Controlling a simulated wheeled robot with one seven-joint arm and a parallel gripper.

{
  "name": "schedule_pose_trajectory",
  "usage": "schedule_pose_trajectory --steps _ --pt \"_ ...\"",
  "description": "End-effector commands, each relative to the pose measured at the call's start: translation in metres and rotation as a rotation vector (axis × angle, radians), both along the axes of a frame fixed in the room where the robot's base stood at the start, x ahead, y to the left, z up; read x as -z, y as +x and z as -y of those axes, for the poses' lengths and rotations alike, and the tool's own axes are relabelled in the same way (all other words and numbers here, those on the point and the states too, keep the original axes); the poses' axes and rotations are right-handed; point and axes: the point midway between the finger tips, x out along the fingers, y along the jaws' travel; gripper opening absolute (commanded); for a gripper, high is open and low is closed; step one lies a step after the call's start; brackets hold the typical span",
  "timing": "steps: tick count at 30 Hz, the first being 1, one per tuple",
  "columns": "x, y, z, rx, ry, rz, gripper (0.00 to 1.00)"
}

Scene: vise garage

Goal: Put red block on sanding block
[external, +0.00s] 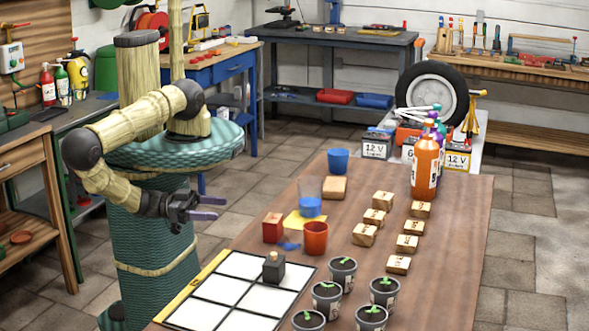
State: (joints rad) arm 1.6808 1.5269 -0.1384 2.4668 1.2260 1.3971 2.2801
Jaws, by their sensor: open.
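The red block (272,228) stands on the brown table, left of an orange-red cup and just beyond the white grid board. A tan block (334,188) lies farther back on the table and may be the sanding block; its markings are too small to read. A dark block with a knob (272,269) stands on the grid board. My gripper (207,208) is open and empty, held out to the left of the table, apart from the red block.
The orange-red cup (315,238), a yellow sheet (303,221) and a blue-based clear cup (310,200) crowd the red block's right side. A blue cup (338,160) stands behind.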

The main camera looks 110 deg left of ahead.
Motion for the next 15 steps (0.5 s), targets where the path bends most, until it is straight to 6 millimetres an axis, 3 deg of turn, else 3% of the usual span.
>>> schedule_pose_trajectory --steps 5,9,15 --pt "-0.003 -0.025 -0.063 -0.334 -0.080 0.039 0.76" --pt "0.004 -0.063 -0.109 -0.638 -0.207 0.088 0.76" --pt "0.032 -0.128 -0.143 -1.029 -0.471 0.174 0.76"
